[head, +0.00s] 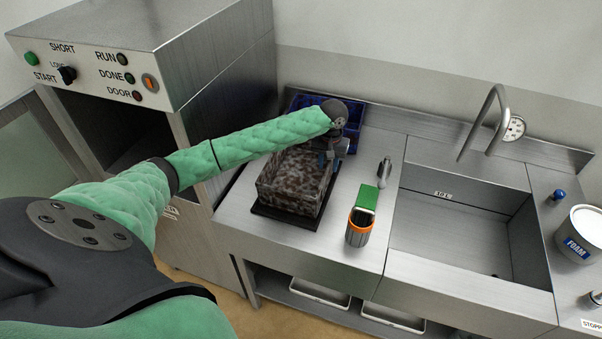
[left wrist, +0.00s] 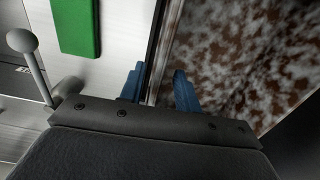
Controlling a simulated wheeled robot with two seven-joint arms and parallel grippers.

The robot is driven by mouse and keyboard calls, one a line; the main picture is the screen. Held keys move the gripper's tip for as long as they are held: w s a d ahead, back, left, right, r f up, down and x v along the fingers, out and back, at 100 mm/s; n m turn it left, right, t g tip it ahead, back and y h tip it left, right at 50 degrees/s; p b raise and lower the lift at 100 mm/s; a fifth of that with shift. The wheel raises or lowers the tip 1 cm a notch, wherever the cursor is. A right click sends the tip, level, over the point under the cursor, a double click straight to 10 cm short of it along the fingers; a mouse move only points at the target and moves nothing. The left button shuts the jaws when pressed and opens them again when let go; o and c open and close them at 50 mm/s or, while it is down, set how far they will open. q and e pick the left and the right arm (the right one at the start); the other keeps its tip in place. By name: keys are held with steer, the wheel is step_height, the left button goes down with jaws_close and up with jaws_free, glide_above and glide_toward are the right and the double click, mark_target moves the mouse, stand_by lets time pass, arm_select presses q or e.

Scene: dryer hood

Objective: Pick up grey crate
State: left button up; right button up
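The grey crate (head: 290,187) is an open box with walls mottled brown and pale, standing on a dark flat tray (head: 262,211) on the steel counter. My left gripper (head: 331,157) is at the crate's far right corner, its blue fingers pointing down. In the left wrist view the left gripper (left wrist: 160,90) has its fingers apart on either side of the crate's wall edge, and the mottled crate (left wrist: 235,55) fills the right side. A gap shows between the fingers. My right gripper is not in view.
A blue crate (head: 356,128) stands behind, partly hidden by my arm. A green-topped container with an orange rim (head: 359,226) stands right of the grey crate. A sink (head: 460,235) lies further right, with a white FOAM tub (head: 584,232) beyond. A steel hood machine (head: 150,60) stands left.

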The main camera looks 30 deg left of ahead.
arm_select(q)
steer(key=shift+d+f, duration=0.1)
steer(key=shift+f, duration=2.1)
jaws_close()
